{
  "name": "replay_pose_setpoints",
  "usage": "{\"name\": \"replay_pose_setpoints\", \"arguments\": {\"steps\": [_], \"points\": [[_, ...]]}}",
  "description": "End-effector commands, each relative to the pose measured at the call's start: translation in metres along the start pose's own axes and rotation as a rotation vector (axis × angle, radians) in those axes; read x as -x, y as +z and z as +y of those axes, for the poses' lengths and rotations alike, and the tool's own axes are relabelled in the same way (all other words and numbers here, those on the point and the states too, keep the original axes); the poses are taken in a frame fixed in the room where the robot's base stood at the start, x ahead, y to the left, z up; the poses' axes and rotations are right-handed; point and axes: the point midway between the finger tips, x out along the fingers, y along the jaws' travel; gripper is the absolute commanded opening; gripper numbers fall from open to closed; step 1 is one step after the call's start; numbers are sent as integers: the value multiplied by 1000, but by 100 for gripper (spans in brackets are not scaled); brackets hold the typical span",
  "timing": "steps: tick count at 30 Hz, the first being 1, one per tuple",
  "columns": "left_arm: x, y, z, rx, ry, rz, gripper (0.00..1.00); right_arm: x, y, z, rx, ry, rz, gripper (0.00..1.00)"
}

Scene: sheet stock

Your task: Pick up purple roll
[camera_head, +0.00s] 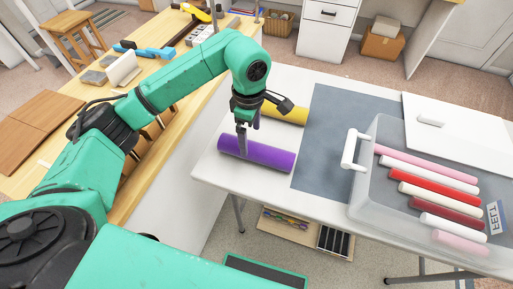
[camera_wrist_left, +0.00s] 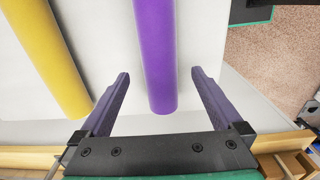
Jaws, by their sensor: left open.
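The purple roll (camera_head: 258,152) lies on the white table near its left end. It also shows in the left wrist view (camera_wrist_left: 156,50), with its near end between the fingers. My left gripper (camera_head: 246,135) is open above the left part of the purple roll, and its fingertips (camera_wrist_left: 160,76) stand on either side of it with a gap on each side. The head view does not show clearly whether a finger touches the roll. My right gripper is not in view.
A yellow roll (camera_head: 286,114) lies behind the purple roll, close to the gripper; it shows at left in the wrist view (camera_wrist_left: 50,55). A grey mat (camera_head: 340,135) and a clear bin (camera_head: 362,205) of several rolls are to the right. A wooden bench (camera_head: 165,150) stands left.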

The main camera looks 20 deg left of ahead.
Motion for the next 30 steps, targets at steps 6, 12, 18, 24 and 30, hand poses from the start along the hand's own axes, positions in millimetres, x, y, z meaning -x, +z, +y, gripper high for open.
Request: {"name": "replay_pose_setpoints", "arguments": {"steps": [6, 12, 18, 24, 30], "points": [[-27, 3, -1, 1, -4, -2, 100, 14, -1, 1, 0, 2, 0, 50], [-63, 6, -1, 1, -1, -4, 100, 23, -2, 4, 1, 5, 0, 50], [-68, 6, 0, 1, 2, -3, 100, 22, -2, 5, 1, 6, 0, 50], [-67, 6, 0, 1, 2, -4, 31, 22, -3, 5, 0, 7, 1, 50], [-67, 6, 0, 1, 2, -4, 9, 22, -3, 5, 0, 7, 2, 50]]}}
